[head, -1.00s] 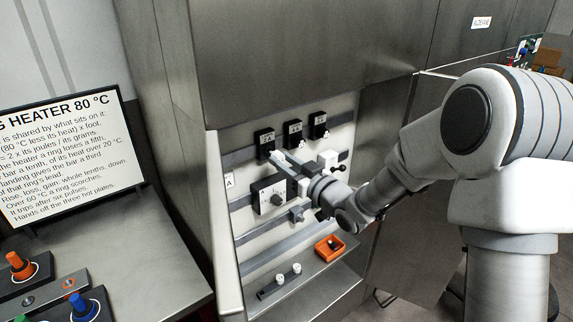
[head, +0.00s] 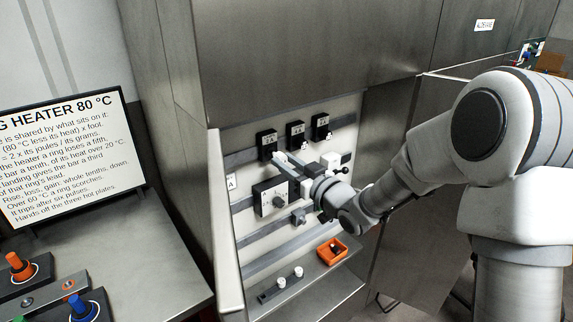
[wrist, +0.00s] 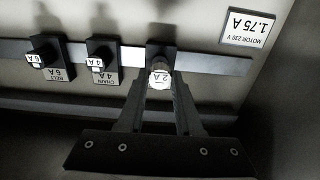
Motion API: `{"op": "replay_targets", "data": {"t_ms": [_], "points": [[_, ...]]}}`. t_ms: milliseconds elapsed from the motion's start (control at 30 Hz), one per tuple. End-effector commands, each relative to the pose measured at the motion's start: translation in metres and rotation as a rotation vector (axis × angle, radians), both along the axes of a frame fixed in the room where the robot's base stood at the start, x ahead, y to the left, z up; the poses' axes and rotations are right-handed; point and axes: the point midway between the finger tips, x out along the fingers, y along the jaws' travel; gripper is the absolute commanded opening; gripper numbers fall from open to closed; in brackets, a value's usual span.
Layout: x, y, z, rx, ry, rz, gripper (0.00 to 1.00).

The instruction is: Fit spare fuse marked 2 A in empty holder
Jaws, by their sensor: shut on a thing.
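My gripper (wrist: 160,88) is shut on a white fuse (wrist: 161,76) marked 2 A, which reads upside down in the wrist view. Directly behind the fuse is the dark holder (wrist: 163,51), partly hidden by it. I cannot tell whether the fuse touches the holder or is in it. In the head view my gripper (head: 283,159) points at the leftmost of three black holders (head: 267,142); the fuse is too small to make out there. A label (wrist: 249,24) beside the holder reads MOTOR 230 V 1.75 A.
Two filled holders, CHAIN 4 A (wrist: 103,61) and BELT 6 A (wrist: 44,59), stand on the same rail. Below are a dial box (head: 270,196), an orange tray (head: 332,250) with a dark item, and a strip with two white-topped pieces (head: 281,284). The cabinet door edge (head: 226,230) is at the left.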

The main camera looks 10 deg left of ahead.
Motion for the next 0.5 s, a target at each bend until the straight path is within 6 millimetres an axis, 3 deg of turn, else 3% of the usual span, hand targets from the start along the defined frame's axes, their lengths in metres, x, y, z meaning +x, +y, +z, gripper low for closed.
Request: {"op": "replay_targets", "data": {"t_ms": [500], "points": [[0.0030,0.0038,-0.0002,0.000,-0.001,0.001,0.00]]}}
